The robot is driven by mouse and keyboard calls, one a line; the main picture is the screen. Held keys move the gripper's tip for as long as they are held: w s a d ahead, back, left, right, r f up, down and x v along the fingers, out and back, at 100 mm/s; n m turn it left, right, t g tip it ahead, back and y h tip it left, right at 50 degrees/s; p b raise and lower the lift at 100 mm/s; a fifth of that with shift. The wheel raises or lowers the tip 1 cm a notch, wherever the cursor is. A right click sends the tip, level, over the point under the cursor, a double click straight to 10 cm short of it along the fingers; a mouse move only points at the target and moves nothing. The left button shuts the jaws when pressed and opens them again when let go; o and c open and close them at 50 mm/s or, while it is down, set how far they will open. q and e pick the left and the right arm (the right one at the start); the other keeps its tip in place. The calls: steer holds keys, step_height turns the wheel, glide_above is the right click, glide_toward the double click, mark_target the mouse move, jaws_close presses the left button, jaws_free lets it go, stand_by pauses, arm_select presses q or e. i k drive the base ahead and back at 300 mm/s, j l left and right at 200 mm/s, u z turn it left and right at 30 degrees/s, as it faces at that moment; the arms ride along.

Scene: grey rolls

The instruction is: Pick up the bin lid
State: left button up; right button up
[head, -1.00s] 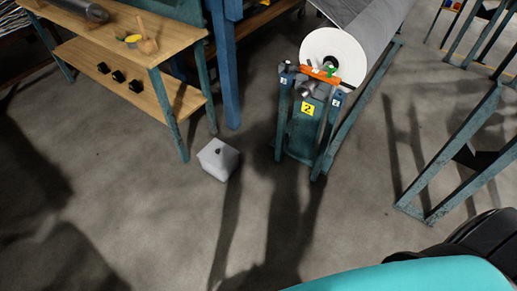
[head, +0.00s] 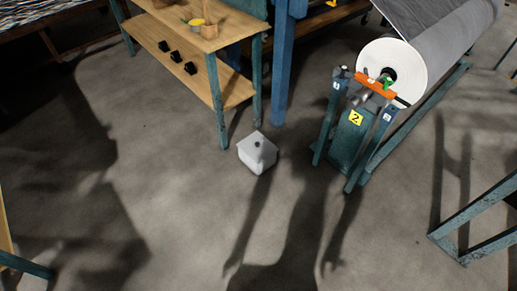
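A small white-grey bin (head: 257,155) stands on the concrete floor, near the middle of the head view. Its lid (head: 258,146) is a light square top with a dark knob in the middle, and it sits on the bin. Neither of my grippers shows in the head view, so nothing is seen touching the bin or its lid.
A wooden two-shelf table (head: 190,65) with teal legs stands behind and left of the bin. A large grey roll (head: 440,40) rests on a teal stand (head: 350,140) marked 2, to the right. A teal frame (head: 475,220) is at the lower right. Floor in front is clear.

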mark_target(258, 148)
steer(key=i+l, duration=0.2)
steer(key=i, duration=0.25)
steer(key=i+l+u, duration=0.1)
steer(key=i, duration=0.4)
steer(key=i+l, duration=0.35)
steer(key=i+u, duration=0.05)
steer(key=i, duration=0.05)
